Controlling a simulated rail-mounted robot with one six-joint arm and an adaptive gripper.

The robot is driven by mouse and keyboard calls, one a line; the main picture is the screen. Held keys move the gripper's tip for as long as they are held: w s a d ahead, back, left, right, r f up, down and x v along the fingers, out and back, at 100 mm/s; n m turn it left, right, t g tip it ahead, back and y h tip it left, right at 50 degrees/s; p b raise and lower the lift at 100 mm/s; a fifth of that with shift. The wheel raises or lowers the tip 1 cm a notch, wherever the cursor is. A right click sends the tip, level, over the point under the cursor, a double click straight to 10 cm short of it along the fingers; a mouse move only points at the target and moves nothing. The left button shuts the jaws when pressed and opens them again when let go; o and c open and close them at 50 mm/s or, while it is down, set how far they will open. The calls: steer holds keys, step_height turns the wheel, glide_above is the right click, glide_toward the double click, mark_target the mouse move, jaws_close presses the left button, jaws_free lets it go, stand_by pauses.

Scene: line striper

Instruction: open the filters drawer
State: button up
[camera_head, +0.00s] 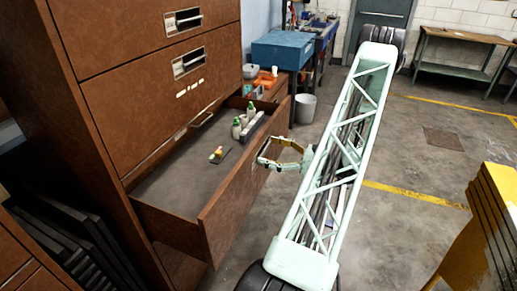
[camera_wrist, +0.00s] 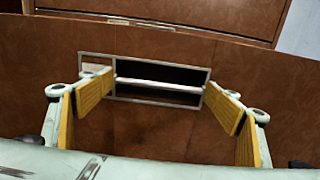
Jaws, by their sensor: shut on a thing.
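The brown drawer (camera_head: 228,215) is pulled well out of the wooden cabinet, and its inside shows in the head view. Its label is not readable, so I cannot confirm it is the filters drawer. In the wrist view, the drawer handle (camera_wrist: 160,85), a pale bar in a metal frame, sits on the brown drawer front (camera_wrist: 150,130). My gripper (camera_head: 266,154) is at the outer face of the drawer front. In the wrist view my gripper (camera_wrist: 158,89) has its yellow-padded fingers at both ends of the handle frame, shut on it.
A blue box (camera_head: 285,50) and a grey bin (camera_head: 305,108) stand behind. Floor to the right is mostly clear, with a yellow object (camera_head: 485,230) at the edge.

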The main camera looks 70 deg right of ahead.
steer(key=shift+s, duration=0.9)
steer(key=o, duration=1.2)
steer(key=shift+c, duration=0.2)
steer(key=shift+s, duration=0.1)
steer(key=s, duration=1.1)
steer(key=shift+s, duration=0.4)
steer(key=shift+w, duration=0.1)
